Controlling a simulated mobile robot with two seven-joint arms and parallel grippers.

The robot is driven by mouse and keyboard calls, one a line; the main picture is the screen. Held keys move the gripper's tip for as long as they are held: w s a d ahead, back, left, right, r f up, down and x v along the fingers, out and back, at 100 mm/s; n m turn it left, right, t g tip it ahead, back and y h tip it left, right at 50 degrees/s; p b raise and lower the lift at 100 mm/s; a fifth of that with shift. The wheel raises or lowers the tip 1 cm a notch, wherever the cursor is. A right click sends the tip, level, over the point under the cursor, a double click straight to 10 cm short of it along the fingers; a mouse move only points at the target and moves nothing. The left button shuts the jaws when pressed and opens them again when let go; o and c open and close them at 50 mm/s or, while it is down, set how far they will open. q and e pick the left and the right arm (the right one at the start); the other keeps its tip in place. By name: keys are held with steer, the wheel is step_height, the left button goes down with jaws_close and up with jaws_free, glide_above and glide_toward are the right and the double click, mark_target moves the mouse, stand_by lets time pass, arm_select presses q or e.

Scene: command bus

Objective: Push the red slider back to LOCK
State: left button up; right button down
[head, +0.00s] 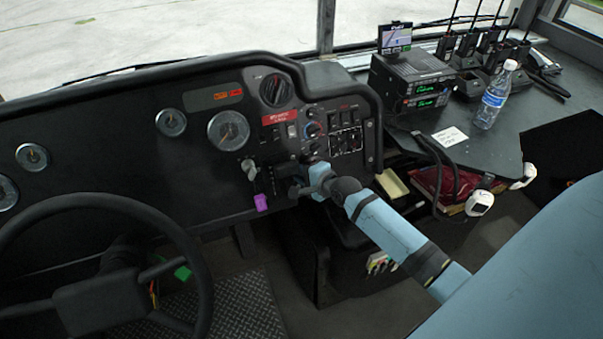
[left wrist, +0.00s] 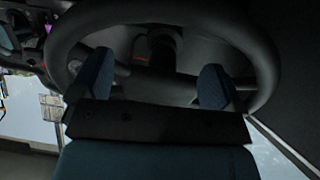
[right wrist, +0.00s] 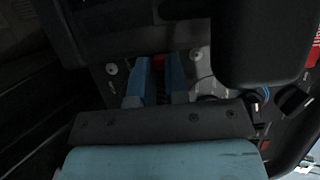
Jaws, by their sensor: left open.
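In the right wrist view a small red part (right wrist: 156,62), which looks like the red slider, shows at the tips of my right gripper (right wrist: 157,70). Its fingers stand close together with a narrow gap; whether they press on the red part is not clear. In the head view my right gripper (head: 302,187) is at the lower right of the dashboard panel and covers the slider. The LOCK marking cannot be read. My left gripper (left wrist: 157,80) is open and empty, with its fingers wide apart in front of the steering wheel (left wrist: 262,65). The left arm is outside the head view.
The steering wheel (head: 195,262) fills the lower left. A purple knob (head: 261,202) and a grey lever (head: 249,169) are just left of my right gripper. Rotary knobs (head: 313,130) sit above it. A bottle (head: 494,96) and radios (head: 412,82) stand on the right-hand console.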

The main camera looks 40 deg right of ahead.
steer(key=shift+s+a+f, duration=0.1)
steer(key=shift+s+f, duration=0.15)
steer(key=shift+f, duration=0.35)
steer(key=shift+s+a+f, duration=0.1)
steer(key=shift+s+f, duration=0.15)
steer(key=shift+f, duration=0.35)
steer(key=c, duration=1.1)
jaws_free()
steer(key=shift+d, duration=0.1)
arm_select(q)
steer(key=shift+a+r+p, duration=0.1)
steer(key=shift+r+p, duration=0.35)
steer(key=shift+p, duration=0.8)
arm_select(e)
steer(key=v, duration=1.3)
steer(key=shift+s+r, duration=0.2)
steer(key=shift+s, duration=0.1)
